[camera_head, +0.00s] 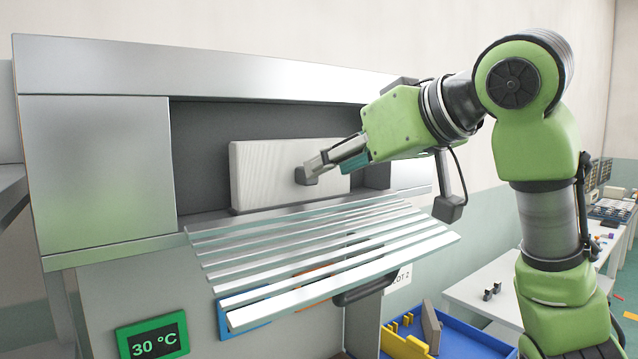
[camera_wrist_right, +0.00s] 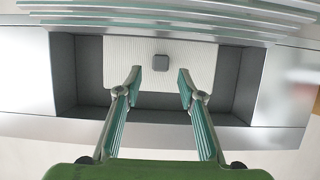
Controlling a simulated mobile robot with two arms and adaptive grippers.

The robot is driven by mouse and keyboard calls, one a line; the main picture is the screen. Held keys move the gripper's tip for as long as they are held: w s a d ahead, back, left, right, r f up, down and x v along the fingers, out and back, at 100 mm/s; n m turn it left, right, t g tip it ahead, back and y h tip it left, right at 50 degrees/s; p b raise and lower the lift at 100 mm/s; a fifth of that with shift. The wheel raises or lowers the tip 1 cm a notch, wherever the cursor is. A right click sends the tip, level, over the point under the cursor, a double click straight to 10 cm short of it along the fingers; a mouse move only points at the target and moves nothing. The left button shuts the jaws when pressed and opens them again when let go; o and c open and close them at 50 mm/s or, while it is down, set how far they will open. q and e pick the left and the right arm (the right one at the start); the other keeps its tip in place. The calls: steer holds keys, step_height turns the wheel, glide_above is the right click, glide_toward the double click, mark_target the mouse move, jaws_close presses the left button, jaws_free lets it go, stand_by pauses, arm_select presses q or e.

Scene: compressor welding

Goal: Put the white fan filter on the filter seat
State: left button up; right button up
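The white fan filter (camera_head: 262,175) is a pale ribbed panel standing upright in the dark recess of the metal cabinet, which appears to be the filter seat (camera_head: 205,150). In the right wrist view the filter (camera_wrist_right: 120,55) has a small dark square knob (camera_wrist_right: 161,62) on its face. My right gripper (camera_head: 316,168) is in front of the filter, close to the knob. In the wrist view its two fingers (camera_wrist_right: 160,82) are spread apart, one on each side of the knob, with clear gaps and nothing held. My left gripper is not in view.
A slatted metal grille cover (camera_head: 320,255) with a dark handle (camera_head: 365,290) hangs open below the recess. A green display (camera_head: 152,338) reads 30 °C. A blue tray (camera_head: 460,340) with yellow parts stands at lower right. White tables (camera_head: 480,290) stand behind my arm.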

steer(key=b+v, duration=0.1)
steer(key=v, duration=0.5)
steer(key=shift+s, duration=0.15)
steer(key=shift+d, duration=0.1)
